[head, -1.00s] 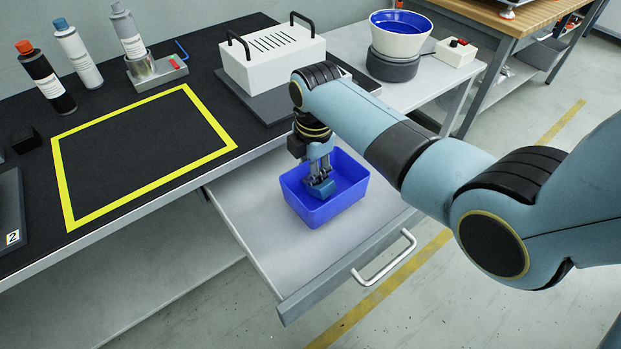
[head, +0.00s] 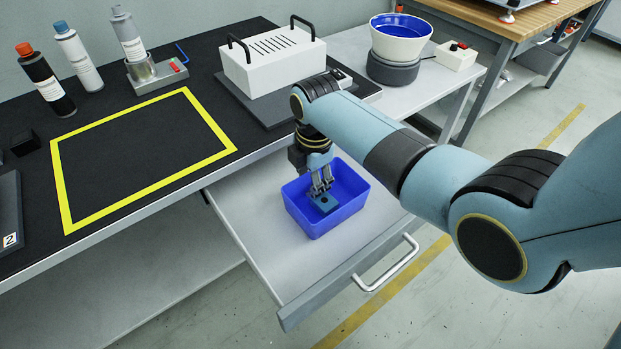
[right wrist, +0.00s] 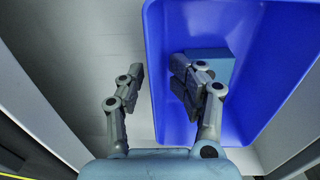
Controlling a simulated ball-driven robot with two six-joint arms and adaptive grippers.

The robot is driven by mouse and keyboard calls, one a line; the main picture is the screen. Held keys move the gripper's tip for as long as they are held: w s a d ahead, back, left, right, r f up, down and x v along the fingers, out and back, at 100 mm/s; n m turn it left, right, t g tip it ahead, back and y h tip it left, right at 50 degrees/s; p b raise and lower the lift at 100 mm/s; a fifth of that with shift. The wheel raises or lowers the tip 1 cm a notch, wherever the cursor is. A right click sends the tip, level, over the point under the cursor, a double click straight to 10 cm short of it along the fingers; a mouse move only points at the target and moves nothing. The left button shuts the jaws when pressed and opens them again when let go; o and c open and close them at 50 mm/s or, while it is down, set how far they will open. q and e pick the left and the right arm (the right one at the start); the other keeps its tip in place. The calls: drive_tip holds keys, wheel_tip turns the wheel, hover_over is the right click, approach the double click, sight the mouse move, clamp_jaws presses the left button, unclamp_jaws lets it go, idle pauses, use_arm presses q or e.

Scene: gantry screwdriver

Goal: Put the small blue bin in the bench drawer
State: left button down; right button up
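The small blue bin (head: 335,218) stands upright in the open bench drawer (head: 265,235), near its middle. A darker blue block (head: 323,203) shows inside the bin; it also shows in the right wrist view (right wrist: 215,62). There one finger appears over the drawer floor and the other over the bin, partly covering the block. Whether a finger touches the block I cannot tell. My left gripper is out of view.
The drawer front has a metal handle (head: 388,266). The black bench top (head: 140,160) has a yellow taped rectangle, with bottles behind it. A white slotted box (head: 270,60) with black handles stands behind my right arm. Drawer floor is clear left of the bin.

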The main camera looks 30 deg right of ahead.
wheel_tip(320, 180, up, 12)
drive_tip(key=p, duration=0.3)
drive_tip(key=shift+s, duration=0.45)
